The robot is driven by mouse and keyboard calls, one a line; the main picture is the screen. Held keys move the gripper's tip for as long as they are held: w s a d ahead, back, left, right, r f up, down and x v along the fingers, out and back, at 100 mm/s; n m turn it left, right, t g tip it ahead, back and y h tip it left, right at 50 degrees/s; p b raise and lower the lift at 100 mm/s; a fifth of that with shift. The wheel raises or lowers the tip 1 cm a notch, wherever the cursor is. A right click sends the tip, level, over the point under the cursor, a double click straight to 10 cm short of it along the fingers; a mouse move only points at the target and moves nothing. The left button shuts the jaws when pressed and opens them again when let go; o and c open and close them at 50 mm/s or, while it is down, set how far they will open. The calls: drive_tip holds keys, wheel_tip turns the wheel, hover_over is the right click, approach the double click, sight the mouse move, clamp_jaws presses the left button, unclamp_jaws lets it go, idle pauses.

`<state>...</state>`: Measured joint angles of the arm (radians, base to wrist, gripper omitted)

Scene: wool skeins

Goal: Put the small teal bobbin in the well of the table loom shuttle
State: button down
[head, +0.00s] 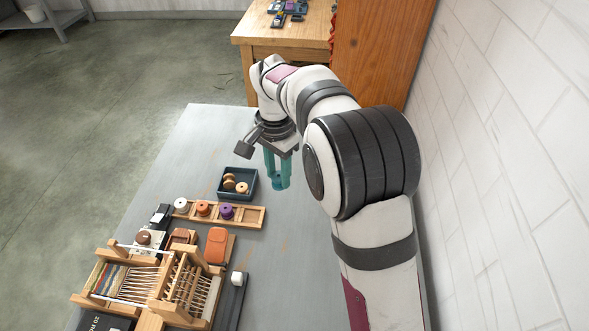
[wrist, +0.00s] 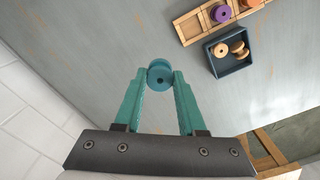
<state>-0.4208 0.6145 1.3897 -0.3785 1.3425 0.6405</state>
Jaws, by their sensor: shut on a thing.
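The small teal bobbin (wrist: 159,73) sits between the tips of my gripper in the wrist view, its round face with a dark centre hole showing. My gripper (head: 278,179) has teal fingers pointing down and is shut on the bobbin, held over the grey table right of the dark tray in the head view. The wooden table loom (head: 165,311) stands at the near left with pale threads strung across it. I cannot make out for sure which piece is its shuttle, or see its well.
A dark blue tray (head: 236,195) holds several wooden spools. A wooden rack (head: 248,216) holds white, orange and purple bobbins, with an empty part at its right. Orange-topped pieces (head: 216,245) lie between rack and loom. A white wall runs along the right.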

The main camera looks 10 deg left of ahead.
drive_tip(key=shift+s+a+f+n, duration=0.65)
drive_tip(key=shift+s+a+f, duration=1.15)
drive_tip(key=shift+a, duration=2.1)
drive_tip(key=shift+s+a+f+n, duration=0.6)
drive_tip(key=shift+s+a+f, duration=0.65)
drive_tip(key=shift+s+a, duration=1.8)
drive_tip(key=shift+s+a+f+n, duration=0.65)
drive_tip(key=shift+s+a+f, duration=0.7)
drive_tip(key=shift+a, duration=3.35)
drive_tip(key=shift+w+f, duration=0.2)
drive_tip(key=shift+f, duration=0.2)
drive_tip(key=shift+f, duration=0.85)
drive_tip(key=shift+f, duration=0.5)
unclamp_jaws()
